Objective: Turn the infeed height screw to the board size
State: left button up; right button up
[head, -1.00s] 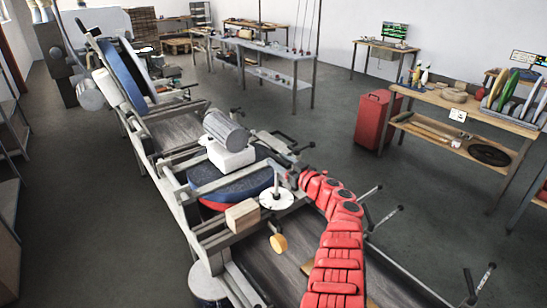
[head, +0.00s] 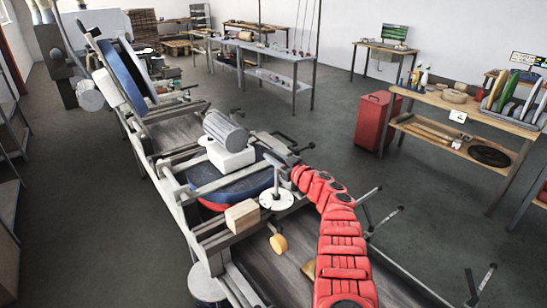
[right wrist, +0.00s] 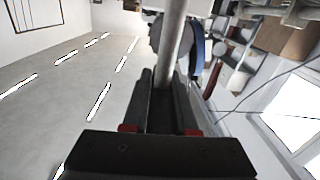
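The height screw appears as a white round handwheel (head: 277,199) with a thin upright post, beside the blue-edged round table (head: 235,187) on the conveyor frame. My right gripper (head: 276,159) is at the top of this post, at the end of my red arm. In the right wrist view, a pale grey cylinder (right wrist: 172,45) runs between the two dark fingers of my right gripper (right wrist: 163,85). I cannot tell whether the fingers press on it or only stand around it. My left gripper is not in view.
A grey motor (head: 225,131) on a white block stands on the round table. A wooden block (head: 242,214) and an orange round knob (head: 278,243) are close to the handwheel. Black-tipped clamp handles (head: 368,196) stick out on the right. A red cabinet (head: 375,121) stands farther off.

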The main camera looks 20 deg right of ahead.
grip_shut()
